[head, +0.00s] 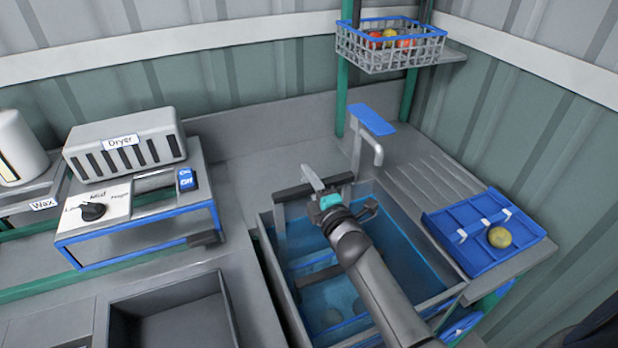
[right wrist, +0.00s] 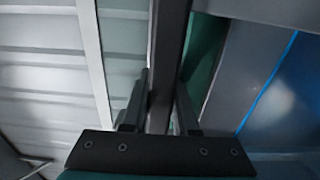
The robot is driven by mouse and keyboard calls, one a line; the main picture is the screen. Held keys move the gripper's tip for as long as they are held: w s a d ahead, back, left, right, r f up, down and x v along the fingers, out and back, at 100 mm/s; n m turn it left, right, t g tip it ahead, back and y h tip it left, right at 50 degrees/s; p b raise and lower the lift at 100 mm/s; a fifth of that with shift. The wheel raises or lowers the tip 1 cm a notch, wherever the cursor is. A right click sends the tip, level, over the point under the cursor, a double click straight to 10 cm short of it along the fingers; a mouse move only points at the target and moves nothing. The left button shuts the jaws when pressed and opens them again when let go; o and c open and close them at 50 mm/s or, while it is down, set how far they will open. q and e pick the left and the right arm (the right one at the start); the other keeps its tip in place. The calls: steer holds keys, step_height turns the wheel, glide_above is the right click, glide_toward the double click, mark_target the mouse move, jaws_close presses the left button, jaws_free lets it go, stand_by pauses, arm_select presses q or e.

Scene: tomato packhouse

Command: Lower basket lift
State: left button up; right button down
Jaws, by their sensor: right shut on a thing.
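A dark horizontal bar (head: 290,191) crosses above the back of the sunk water tank (head: 277,262), with uprights going down into the tank; it looks like the basket lift's handle. My right gripper (head: 318,187) is shut on this bar. In the right wrist view the dark bar (right wrist: 163,60) runs between my two fingers (right wrist: 160,112). Blue-edged parts and dim dark shapes show in the tank, partly hidden by my right arm; I cannot tell whether they are a basket. My left gripper is not in view.
A wire basket (head: 372,58) with red and yellow fruit stands on a shelf between green posts. A grey tap (head: 375,150) stands behind the tank. A blue tray (head: 458,233) with a yellow-green fruit (head: 500,237) lies right. A dryer (head: 125,141) stands left.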

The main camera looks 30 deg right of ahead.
steer(key=shift+s+f, duration=0.15)
steer(key=shift+f, duration=0.35)
steer(key=c, duration=0.9)
jaws_free()
steer(key=shift+o, duration=1.1)
steer(key=shift+r, duration=0.2)
steer(key=s, duration=1.5)
steer(key=shift+a+p, duration=0.3)
steer(key=shift+a, duration=0.15)
steer(key=shift+r, duration=0.15)
